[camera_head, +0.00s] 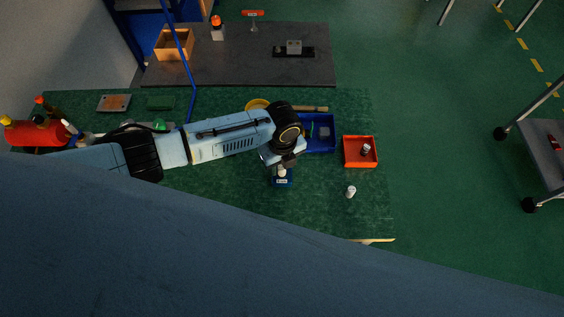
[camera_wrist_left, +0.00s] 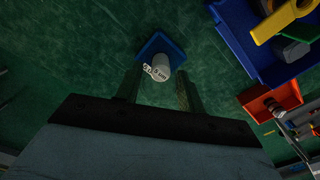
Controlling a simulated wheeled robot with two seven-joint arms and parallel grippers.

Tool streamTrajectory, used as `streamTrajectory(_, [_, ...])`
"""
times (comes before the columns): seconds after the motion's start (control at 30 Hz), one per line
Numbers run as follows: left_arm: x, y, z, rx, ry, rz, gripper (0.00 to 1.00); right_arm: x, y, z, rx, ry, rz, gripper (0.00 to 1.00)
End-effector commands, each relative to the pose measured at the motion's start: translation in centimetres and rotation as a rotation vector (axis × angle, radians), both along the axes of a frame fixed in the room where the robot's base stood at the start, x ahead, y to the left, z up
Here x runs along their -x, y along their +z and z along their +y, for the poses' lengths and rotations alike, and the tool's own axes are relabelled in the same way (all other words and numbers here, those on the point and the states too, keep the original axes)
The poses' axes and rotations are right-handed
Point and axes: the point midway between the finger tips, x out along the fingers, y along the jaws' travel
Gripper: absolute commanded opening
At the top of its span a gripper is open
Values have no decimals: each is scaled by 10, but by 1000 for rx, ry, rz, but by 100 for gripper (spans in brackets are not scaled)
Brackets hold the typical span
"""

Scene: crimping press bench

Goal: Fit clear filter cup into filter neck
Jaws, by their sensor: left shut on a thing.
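My left gripper (camera_head: 283,171) points down over a small blue block (camera_head: 282,182) with a white label on the green mat. It is shut on a pale cylinder, which I take as the clear filter cup (camera_wrist_left: 160,68); printing ending in "5 um" shows on it in the left wrist view. The blue block (camera_wrist_left: 158,44) shows just beyond the cup there. I cannot tell whether the cup touches or sits in the block. The filter neck is not clearly made out. My right gripper is not in view.
A blue tray (camera_head: 329,146) holding parts and a red tray (camera_head: 347,163) with a small part stand right of the gripper. A white cylinder (camera_head: 351,192) stands on the mat in front of the red tray. A yellow round object (camera_head: 256,104) lies behind the arm.

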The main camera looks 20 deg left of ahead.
Motion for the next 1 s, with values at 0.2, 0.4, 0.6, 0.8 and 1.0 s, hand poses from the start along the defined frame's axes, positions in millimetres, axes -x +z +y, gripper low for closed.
streamTrajectory(0.2, [0,-6,0,0,0,0,16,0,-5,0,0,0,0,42])
streamTrajectory(0.4, [0,-7,0,0,-1,0,53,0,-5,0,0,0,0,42])
streamTrajectory(0.6, [0,-7,0,0,-1,0,64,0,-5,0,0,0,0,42])
streamTrajectory(0.8, [0,-5,0,0,-1,0,64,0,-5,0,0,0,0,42])
streamTrajectory(1.0, [0,22,0,1,-1,-2,64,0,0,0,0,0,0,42])
